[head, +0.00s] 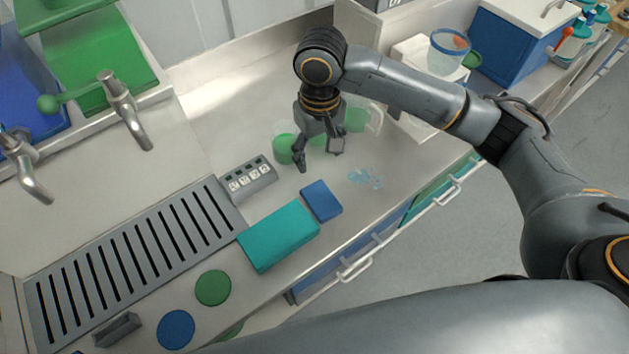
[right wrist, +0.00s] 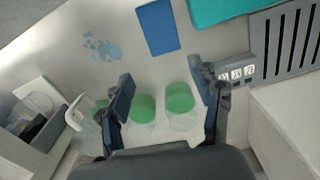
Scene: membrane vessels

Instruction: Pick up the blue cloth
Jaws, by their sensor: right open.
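The blue cloth (head: 321,201) lies flat on the pale counter, right beside the larger teal block (head: 278,237). In the right wrist view the blue cloth (right wrist: 157,27) shows at the top centre, beyond the fingertips. My right gripper (head: 319,156) points down over the counter, up and left of the blue puddle and behind the cloth in the head view. Its fingers (right wrist: 165,88) are spread wide with nothing held between them. It is apart from the cloth. My left gripper does not show.
Clear vessels with green tops or contents (head: 284,149) stand close by the right gripper. A light-blue puddle (head: 365,178) lies right of the cloth. A small numbered rack (head: 248,181) and a slotted drain grate (head: 140,255) are to the left.

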